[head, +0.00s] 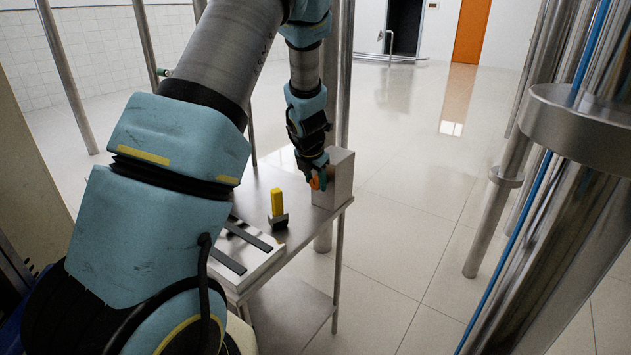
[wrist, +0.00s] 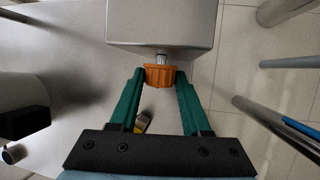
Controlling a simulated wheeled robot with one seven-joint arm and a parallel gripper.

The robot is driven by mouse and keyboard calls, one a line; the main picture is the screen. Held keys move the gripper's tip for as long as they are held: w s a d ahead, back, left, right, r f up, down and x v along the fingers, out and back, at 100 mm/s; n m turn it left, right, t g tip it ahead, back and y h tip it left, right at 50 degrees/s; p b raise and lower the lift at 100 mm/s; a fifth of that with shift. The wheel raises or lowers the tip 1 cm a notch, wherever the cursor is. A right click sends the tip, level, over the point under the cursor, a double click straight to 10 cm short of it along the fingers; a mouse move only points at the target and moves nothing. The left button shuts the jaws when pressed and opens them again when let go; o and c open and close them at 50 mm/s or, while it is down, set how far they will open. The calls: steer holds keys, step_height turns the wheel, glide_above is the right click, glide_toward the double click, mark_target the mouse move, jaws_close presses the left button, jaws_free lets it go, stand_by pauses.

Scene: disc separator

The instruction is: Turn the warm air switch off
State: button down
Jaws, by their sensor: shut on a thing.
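The warm air switch is an orange knob (wrist: 160,76) on a short metal stem at the face of a grey box (wrist: 160,22). My gripper (wrist: 160,80) has its two green fingers on either side of the knob, shut on it. In the head view, my gripper (head: 318,172) reaches down to the near side of the grey box (head: 339,180), and the orange knob (head: 315,183) shows partly between the fingers. The knob's turn position cannot be read from these views.
The box stands at the far end of a metal table (head: 262,195). A yellow-handled tool (head: 277,203) stands upright on the table nearer to me. A white panel with dark strips (head: 240,250) lies beside it. Steel posts (head: 560,210) rise at the right; open tiled floor lies beyond.

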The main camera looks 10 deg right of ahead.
steer(key=shift+c, duration=1.9)
jaws_free()
steer(key=p+v, duration=0.2)
steer(key=v, duration=0.8)
steer(key=shift+r, duration=0.35)
steer(key=shift+s, duration=0.1)
